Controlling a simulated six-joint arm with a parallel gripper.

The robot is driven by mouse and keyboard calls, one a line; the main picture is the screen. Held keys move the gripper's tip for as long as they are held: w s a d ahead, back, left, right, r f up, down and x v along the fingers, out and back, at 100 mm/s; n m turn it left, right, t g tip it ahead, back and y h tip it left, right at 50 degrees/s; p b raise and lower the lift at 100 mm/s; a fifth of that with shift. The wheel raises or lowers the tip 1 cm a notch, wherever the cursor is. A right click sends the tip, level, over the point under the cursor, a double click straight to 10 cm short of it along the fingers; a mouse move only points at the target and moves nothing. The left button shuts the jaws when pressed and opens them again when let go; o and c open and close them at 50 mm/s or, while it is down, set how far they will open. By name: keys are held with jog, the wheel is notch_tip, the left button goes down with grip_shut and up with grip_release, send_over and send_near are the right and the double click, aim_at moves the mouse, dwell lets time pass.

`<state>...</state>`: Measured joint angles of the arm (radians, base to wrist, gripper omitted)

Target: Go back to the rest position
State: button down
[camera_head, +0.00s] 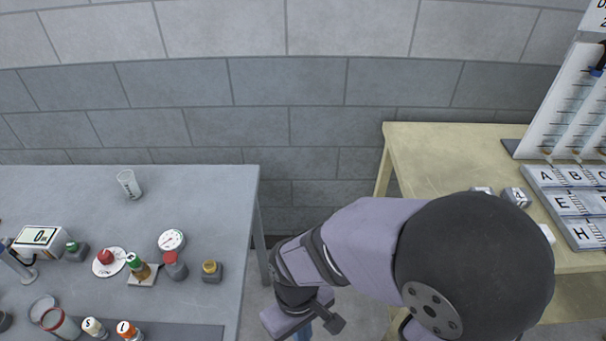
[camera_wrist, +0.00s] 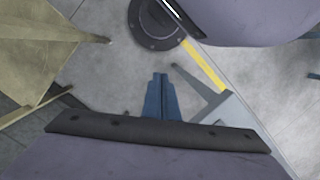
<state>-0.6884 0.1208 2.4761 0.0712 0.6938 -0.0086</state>
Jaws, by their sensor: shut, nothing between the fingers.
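My gripper (camera_wrist: 160,80) shows in the wrist view as two blue fingers lying close together, shut and empty. It hangs over the grey floor, clear of both tables. In the head view only a small blue part of my gripper (camera_head: 303,331) shows at the bottom, under the wrist; the fingertips are cut off or hidden there. My arm folds down through the gap between the grey table (camera_head: 215,190) on the left and the wooden table (camera_head: 425,150) on the right.
On the grey table stand a clear beaker (camera_head: 129,184), a dial gauge (camera_head: 171,240), a white display box (camera_head: 39,240) and several small capped bottles. The wooden table holds a lettered tray (camera_head: 570,200) and a white rack (camera_head: 565,100). A block wall (camera_head: 290,80) closes the back.

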jog(key=w+d+r+m, duration=0.2)
jog(key=d+m, duration=0.1)
jog(key=d, duration=0.4)
jog(key=w+d+r+m+t, duration=0.1)
jog(key=w+d+r+m, duration=0.1)
jog(key=d, duration=0.6)
jog(key=shift+w+m+t+y, duration=0.3)
jog(key=shift+w+m, duration=0.55)
jog(key=shift+m, duration=0.35)
